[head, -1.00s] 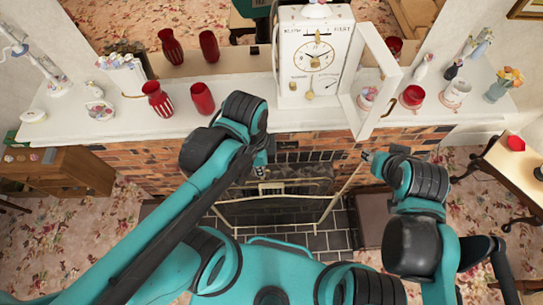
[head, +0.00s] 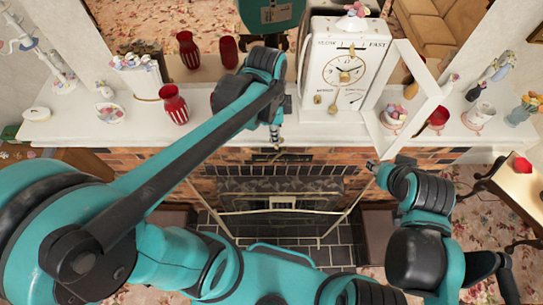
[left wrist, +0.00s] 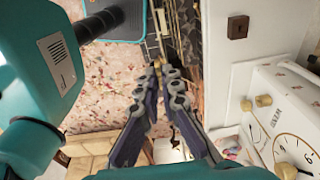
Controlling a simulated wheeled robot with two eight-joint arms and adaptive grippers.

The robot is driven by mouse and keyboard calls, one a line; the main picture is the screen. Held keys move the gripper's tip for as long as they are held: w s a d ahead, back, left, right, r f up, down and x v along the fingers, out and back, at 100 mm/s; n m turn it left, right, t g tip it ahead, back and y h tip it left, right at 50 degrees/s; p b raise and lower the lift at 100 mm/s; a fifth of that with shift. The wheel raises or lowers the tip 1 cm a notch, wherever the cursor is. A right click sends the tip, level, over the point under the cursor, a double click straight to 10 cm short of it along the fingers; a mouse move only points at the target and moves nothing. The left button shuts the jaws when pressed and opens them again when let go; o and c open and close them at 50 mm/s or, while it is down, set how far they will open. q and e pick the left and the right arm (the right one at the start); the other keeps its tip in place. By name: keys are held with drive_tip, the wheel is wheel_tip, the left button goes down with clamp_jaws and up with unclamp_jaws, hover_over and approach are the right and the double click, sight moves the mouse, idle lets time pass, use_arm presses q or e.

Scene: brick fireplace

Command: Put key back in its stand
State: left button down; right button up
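The white clock (head: 345,70) stands on the mantel, and its door (head: 428,92) hangs open to the right. My left gripper (head: 277,138) points down at the mantel's front edge, left of the clock. In the left wrist view its two fingers (left wrist: 161,75) converge, with tips close together. I cannot make out a key between them or elsewhere. A small brown square block with a dark hole (left wrist: 237,27) sits on a white surface there; I cannot tell whether it is the key's stand. My right gripper (head: 372,166) is below the mantel edge, too small to read.
A red striped vase (head: 174,104) stands left of my left arm. A red cup (head: 438,117) and a white pot (head: 480,113) stand right of the clock. The fireplace screen (head: 285,200) is below the mantel. Mantel space left of the clock is partly hidden by my arm.

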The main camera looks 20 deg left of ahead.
use_arm(q)
drive_tip(key=w+a+f+b, duration=0.2)
drive_tip(key=w+b, duration=0.1)
drive_tip(key=w, duration=0.4)
drive_tip(key=w+a+f+b, duration=0.2)
drive_tip(key=w+f+b, duration=0.1)
drive_tip(key=w, duration=0.5)
drive_tip(key=shift+f+b, duration=0.15)
drive_tip(key=shift+b, duration=0.3)
use_arm(e)
wheel_tip(320, 180, down, 7)
drive_tip(key=shift+s+d, duration=0.25)
drive_tip(key=shift+s, duration=0.15)
use_arm(q)
drive_tip(key=shift+w+a, duration=0.1)
use_arm(e)
drive_tip(key=shift+f, duration=0.25)
idle(1.1)
use_arm(q)
drive_tip(key=shift+f+b, duration=1.4)
drive_tip(key=shift+f, duration=0.1)
use_arm(e)
drive_tip(key=shift+f, duration=1.15)
use_arm(q)
drive_tip(key=c, duration=1.2)
unclamp_jaws()
